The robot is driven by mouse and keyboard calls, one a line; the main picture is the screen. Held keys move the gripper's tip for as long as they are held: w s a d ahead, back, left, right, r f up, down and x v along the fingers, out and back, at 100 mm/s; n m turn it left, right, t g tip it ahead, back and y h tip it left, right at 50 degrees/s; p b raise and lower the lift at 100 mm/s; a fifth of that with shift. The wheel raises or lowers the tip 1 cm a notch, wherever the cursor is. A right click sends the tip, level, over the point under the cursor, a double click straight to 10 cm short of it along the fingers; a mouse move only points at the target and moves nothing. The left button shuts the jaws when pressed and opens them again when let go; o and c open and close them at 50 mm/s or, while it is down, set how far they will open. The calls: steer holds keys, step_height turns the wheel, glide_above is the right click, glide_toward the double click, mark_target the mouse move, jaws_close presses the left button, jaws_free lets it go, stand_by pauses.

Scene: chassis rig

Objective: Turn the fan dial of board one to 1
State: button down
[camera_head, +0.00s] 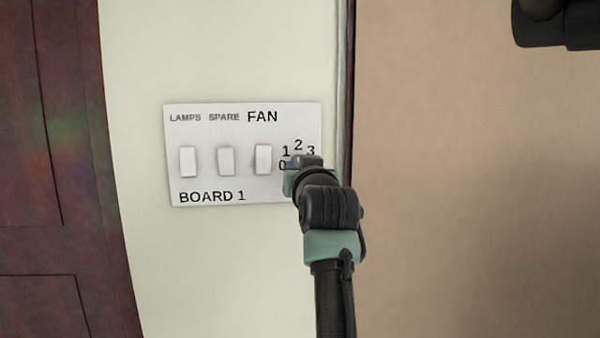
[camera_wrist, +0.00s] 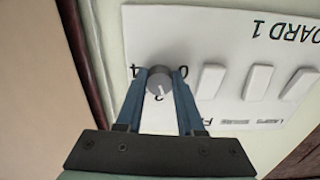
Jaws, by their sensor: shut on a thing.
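Board one (camera_head: 215,196) is a white wall plate with the word FAN at its upper right. The fan dial (camera_wrist: 160,83) is a small grey round knob with a white mark, seen in the wrist view, where the board (camera_wrist: 225,50) is upside down. The mark points down in that view, roughly toward the 2; its exact setting is hard to read. My gripper (camera_wrist: 160,78) is shut on the dial, one finger on each side. In the head view my gripper (camera_head: 303,162) hides the dial and part of the numbers; 0, 1, 2 and 3 show around it.
Three white rocker switches sit left of the dial, the nearest (camera_head: 263,159) under FAN. A dark wooden door (camera_head: 50,170) is at the left. A dark vertical edge (camera_head: 348,80) and a bare tan wall (camera_head: 470,190) are at the right.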

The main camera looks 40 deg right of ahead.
steer(key=n, duration=0.5)
steer(key=shift+d+n+b, duration=0.1)
steer(key=shift+n+b, duration=0.25)
steer(key=shift+n, duration=0.05)
steer(key=shift+s+r, duration=0.1)
stand_by(0.3)
steer(key=c, duration=0.5)
jaws_free()
steer(key=b+v, duration=0.6)
steer(key=v, duration=0.7)
